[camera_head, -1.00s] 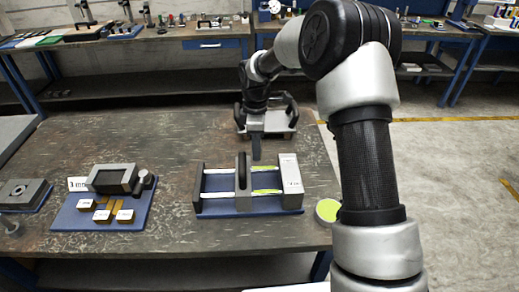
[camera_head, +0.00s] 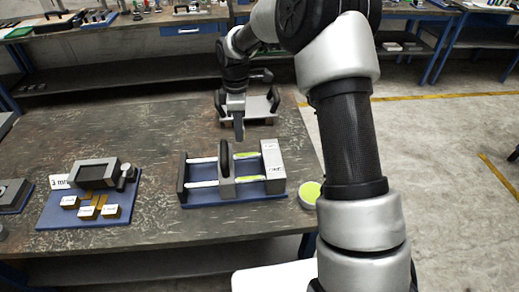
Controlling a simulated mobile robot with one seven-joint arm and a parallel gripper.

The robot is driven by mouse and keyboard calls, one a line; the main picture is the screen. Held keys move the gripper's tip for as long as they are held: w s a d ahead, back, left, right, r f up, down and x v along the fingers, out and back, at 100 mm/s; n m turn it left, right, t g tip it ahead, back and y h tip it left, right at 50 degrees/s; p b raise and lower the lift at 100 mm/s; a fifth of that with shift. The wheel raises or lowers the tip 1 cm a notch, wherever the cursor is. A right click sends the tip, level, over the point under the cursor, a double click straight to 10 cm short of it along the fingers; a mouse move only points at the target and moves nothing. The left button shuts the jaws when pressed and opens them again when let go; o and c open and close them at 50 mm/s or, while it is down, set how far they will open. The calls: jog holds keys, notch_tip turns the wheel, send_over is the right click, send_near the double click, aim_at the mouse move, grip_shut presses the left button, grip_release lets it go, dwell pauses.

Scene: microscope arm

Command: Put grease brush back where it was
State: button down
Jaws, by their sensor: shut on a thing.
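My gripper (camera_head: 237,108) is above the table, just behind a linear-rail unit (camera_head: 235,200) on a blue base. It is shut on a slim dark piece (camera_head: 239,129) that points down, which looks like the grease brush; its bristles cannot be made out. The unit has two light rails, a dark upright carriage in the middle and a grey end block at right. Yellow-green patches, like grease, show on the rails right of the carriage. A round tin (camera_head: 310,193) with a yellow-green top stands at the table's right edge.
A tray with dark handles (camera_head: 262,108) lies behind my gripper. The table (camera_head: 140,125) is bare at back left. My arm covers the right side.

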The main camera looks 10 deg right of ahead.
jog(key=d+f+m+b, duration=0.1)
jog(key=d, duration=0.2)
jog(key=d+f+b, duration=0.1)
jog(key=d, duration=0.3)
jog(key=w+d+f+m+b, duration=0.1)
jog(key=d+b, duration=0.1)
jog(key=d, duration=0.1)
jog(key=shift+w+d+f+m, duration=0.1)
jog(key=shift+d+f+m, duration=0.1)
jog(key=shift+m, duration=0.1)
jog(key=s+d+f+m+b, duration=0.1)
jog(key=d+f+m+b, duration=0.2)
jog(key=d, duration=0.9)
jog(key=b, duration=0.1)
send_over(303, 161)
notch_tip(303, 161, down, 5)
jog(key=shift+r, duration=0.2)
jog(key=shift+f, duration=2.1)
jog(key=shift+f+b, duration=0.2)
jog(key=shift+b, duration=0.1)
jog(key=c, duration=1.5)
grip_release()
jog(key=shift+r, duration=0.1)
